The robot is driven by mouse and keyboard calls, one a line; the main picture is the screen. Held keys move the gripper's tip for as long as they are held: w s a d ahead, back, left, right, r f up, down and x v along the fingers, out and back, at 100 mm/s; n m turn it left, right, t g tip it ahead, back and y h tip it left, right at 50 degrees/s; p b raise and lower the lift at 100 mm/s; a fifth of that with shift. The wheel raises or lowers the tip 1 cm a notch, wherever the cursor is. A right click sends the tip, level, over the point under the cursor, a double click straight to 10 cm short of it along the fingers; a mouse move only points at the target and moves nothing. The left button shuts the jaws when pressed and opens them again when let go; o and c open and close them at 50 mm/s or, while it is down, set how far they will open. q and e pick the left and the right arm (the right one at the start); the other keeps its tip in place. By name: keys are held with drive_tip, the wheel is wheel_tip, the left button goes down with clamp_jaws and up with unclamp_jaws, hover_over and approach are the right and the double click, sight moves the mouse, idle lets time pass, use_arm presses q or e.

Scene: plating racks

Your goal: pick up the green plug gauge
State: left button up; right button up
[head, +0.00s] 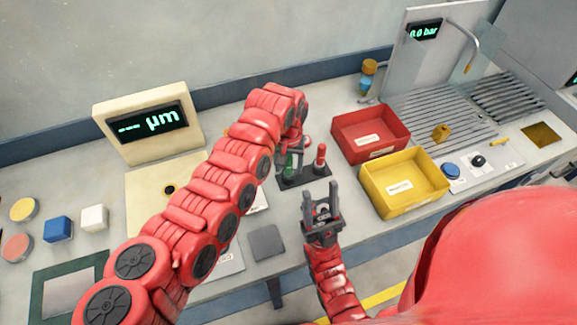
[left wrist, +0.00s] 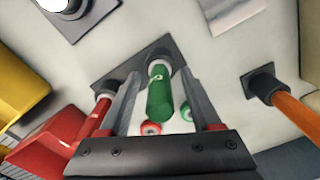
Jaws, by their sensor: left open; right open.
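The green plug gauge (left wrist: 160,95) stands in a dark stand (left wrist: 125,68), between the two open fingers of my left gripper (left wrist: 158,85) in the left wrist view. Whether a finger touches it, I cannot tell. In the head view the green gauge (head: 289,164) is partly hidden by my left gripper (head: 290,150), which reaches down over the stand. A red plug gauge (head: 320,156) stands in the same stand; in the left wrist view it (left wrist: 97,117) is outside the left finger. My right gripper (head: 320,200) is open and empty, in front of the stand.
A red bin (head: 369,134) and a yellow bin (head: 403,184) stand right of the stand. A cream display unit (head: 150,124) is at the back left. A grey square pad (head: 267,243) lies near the front edge. An orange-handled item (left wrist: 296,110) stands nearby in the left wrist view.

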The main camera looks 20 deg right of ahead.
use_arm(q)
clamp_jaws()
drive_tip(key=shift+r, duration=0.1)
idle(0.4)
